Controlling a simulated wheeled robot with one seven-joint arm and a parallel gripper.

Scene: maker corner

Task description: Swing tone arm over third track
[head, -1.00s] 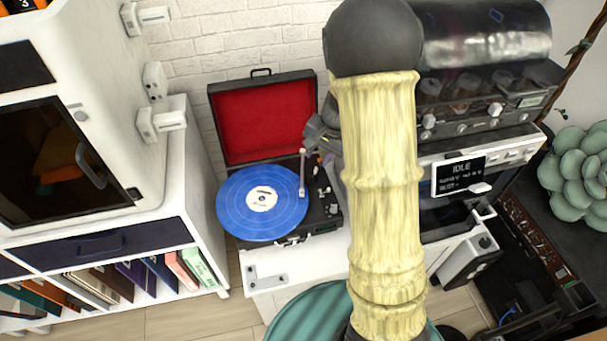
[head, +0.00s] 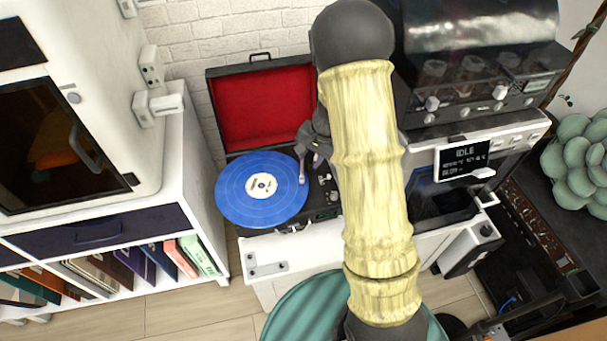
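The record player (head: 324,186) is an open black suitcase type with a red-lined lid (head: 262,108). A blue record (head: 240,206) with a cream label lies on its platter, faint track rings showing. The pale tone arm (head: 302,172) is at the record's right edge, its lower end at the rim. Its upper part is partly hidden by my gripper (head: 312,152). My gripper is dark and small here, at the upper right of the deck beside or over the tone arm. I cannot tell whether they touch, nor see the finger gap.
My arm crosses the middle of the view and covers the area right of the deck. A white cabinet and bookshelf (head: 190,200) stand left. A teal round surface (head: 300,308) is in front.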

